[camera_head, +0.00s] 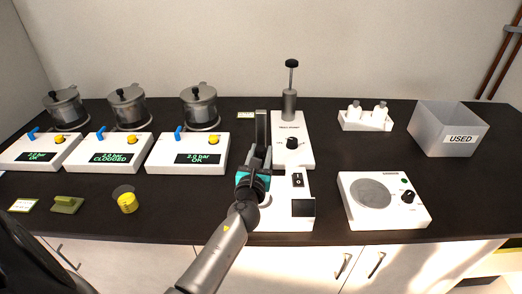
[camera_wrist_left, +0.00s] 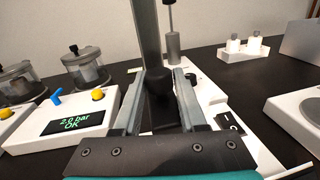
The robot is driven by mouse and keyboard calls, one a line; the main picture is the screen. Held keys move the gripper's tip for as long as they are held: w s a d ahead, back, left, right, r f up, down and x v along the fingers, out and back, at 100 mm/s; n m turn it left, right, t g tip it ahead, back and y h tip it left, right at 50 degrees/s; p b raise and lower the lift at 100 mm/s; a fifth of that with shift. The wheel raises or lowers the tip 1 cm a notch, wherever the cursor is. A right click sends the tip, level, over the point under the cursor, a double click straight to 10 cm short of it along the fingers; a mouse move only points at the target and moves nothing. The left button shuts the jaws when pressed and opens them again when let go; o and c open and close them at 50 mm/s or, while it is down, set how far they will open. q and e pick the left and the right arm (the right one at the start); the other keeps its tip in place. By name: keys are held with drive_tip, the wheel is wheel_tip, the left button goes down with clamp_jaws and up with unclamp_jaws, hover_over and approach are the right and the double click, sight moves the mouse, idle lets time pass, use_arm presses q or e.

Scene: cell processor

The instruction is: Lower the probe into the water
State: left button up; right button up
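A white instrument with a tall dark column (camera_head: 262,128) stands at the middle of the counter. Its column also shows in the left wrist view (camera_wrist_left: 146,35), with a black knob (camera_wrist_left: 158,82) in front of it. My left gripper (camera_head: 258,160) is at this column. In the left wrist view the fingers of my left gripper (camera_wrist_left: 166,76) stand apart, one on each side of the knob, and look open. I cannot make out the probe or the water; my gripper and arm cover part of the instrument. My right gripper is not in view.
Several white units with green displays (camera_head: 198,158) and metal pots stand to the left. A unit with a dial (camera_head: 292,143) and metal cylinder stands behind. A round-plate device (camera_head: 372,193), a bottle holder (camera_head: 366,122) and a bin marked USED (camera_head: 445,130) are on the right.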

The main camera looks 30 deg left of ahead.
use_arm(q)
drive_tip(key=o, duration=0.4)
drive_tip(key=shift+r, duration=0.15)
drive_tip(key=shift+w, duration=0.1)
drive_tip(key=shift+b+v, duration=0.55)
drive_tip(key=shift+v, duration=7.15)
